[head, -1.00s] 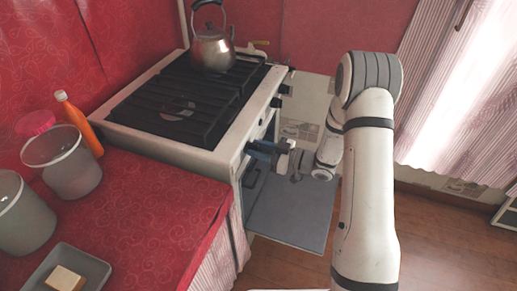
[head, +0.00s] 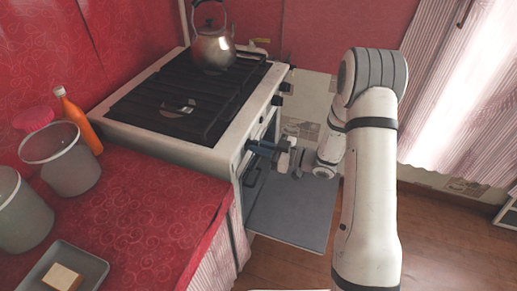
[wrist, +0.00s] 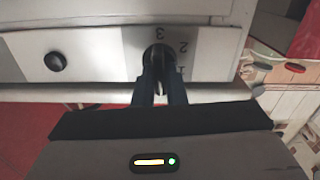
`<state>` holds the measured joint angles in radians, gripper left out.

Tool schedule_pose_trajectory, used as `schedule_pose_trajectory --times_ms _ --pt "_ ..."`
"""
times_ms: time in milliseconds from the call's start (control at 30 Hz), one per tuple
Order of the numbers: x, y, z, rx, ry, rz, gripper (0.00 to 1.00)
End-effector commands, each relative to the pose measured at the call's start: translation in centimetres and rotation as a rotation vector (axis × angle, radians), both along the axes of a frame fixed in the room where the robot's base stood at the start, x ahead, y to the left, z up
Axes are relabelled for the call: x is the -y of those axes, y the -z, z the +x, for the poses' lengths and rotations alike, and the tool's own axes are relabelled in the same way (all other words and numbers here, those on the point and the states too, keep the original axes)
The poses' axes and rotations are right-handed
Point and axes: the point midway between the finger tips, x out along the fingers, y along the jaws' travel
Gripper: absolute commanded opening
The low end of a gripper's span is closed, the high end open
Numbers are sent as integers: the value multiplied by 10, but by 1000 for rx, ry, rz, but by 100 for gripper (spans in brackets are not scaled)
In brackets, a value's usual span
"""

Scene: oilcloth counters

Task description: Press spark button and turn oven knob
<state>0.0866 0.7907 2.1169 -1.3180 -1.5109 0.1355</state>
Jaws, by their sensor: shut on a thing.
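The white stove (head: 170,148) stands at the back, its control front facing right. In the wrist view its panel shows a round black button (wrist: 56,62) at left, which looks like the spark button, with nothing touching it. Right of it is the dark oven knob (wrist: 158,52), with the printed numbers 1, 2 and 3 around its right side. My gripper (wrist: 159,76) is shut on this knob, one dark finger on each side. In the head view my gripper (head: 253,147) reaches the stove front from the right; the knob between its fingers cannot be made out there.
A metal kettle (head: 212,48) stands on the black grates. More dark knobs (head: 283,87) stick out along the stove front. A flat grey panel (head: 290,215) extends out low, below my gripper. Bins, an orange bottle (head: 82,122) and a tray (head: 92,265) are on the red counter.

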Motion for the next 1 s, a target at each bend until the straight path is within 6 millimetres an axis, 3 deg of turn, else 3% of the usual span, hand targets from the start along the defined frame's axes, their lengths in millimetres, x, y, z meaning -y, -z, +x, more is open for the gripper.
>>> schedule_pose_trajectory --times_ms 1000 --pt "2 10 -2 871 6 -317 0"
